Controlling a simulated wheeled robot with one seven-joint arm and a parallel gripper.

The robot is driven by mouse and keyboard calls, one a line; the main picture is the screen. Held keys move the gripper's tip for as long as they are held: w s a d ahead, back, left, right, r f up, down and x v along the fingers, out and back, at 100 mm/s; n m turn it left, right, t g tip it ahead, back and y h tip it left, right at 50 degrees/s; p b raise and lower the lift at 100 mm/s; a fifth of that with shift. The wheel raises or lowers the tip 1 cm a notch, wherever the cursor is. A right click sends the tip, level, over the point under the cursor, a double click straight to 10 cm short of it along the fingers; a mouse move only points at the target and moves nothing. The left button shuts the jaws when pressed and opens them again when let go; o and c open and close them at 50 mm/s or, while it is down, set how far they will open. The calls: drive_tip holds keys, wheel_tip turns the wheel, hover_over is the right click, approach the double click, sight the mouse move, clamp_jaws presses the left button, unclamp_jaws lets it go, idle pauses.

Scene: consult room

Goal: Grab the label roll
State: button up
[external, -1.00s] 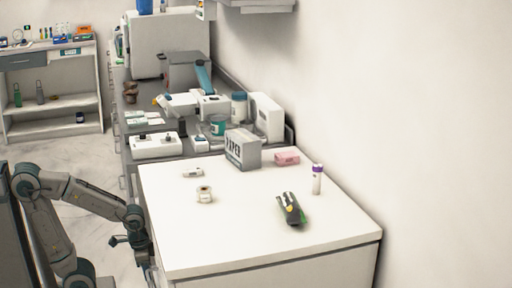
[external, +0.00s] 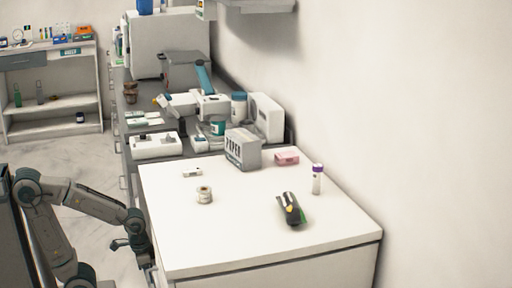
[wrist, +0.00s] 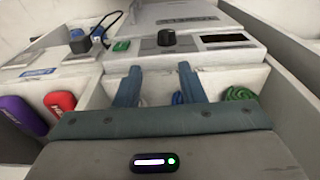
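The label roll (external: 204,195) is a small pale roll with a brownish core, standing on the white tabletop (external: 255,242) left of centre in the external view. My gripper in the wrist view (wrist: 158,82) has two blue-grey fingers spread apart with nothing held between them. In the external view my arm hangs low at the table's left side, clear of the roll. Its fingertips are hard to make out there. I cannot find the label roll in the wrist view.
The tabletop also holds a dark green-black device (external: 290,209), a purple-capped tube (external: 317,179), a grey paper box (external: 242,150), a pink box (external: 286,159) and a small white item (external: 192,173). The wrist view shows a black-knobbed device (wrist: 180,42) and open compartments below it.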

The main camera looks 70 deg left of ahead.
drive_tip(key=o, duration=0.7)
